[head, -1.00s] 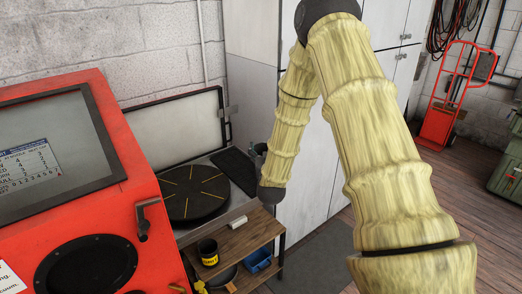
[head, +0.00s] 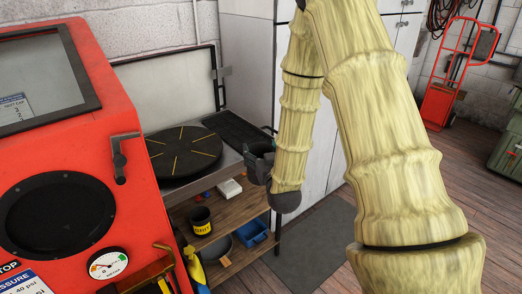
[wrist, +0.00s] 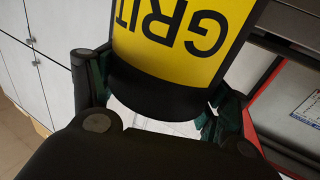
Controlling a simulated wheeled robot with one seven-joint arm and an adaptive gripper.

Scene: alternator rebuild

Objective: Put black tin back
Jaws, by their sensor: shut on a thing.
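A black tin with a yellow label reading GRIT (wrist: 185,40) fills the upper middle of the wrist view, upside down in the picture. My gripper (wrist: 158,92) is shut on it, with a finger against each side. In the head view my gripper (head: 260,160) is a dark shape beyond my forearm, at the right edge of the grey bench. I cannot separate the held tin from the gripper there. Another black tin with a yellow label (head: 201,221) stands upright on the wooden shelf (head: 240,206) below the bench.
A red cabinet (head: 125,110) with a gauge stands at left. A black round turntable (head: 184,151) sits on the bench. White lockers (head: 325,130) stand behind; a dark floor mat (head: 318,245) is clear.

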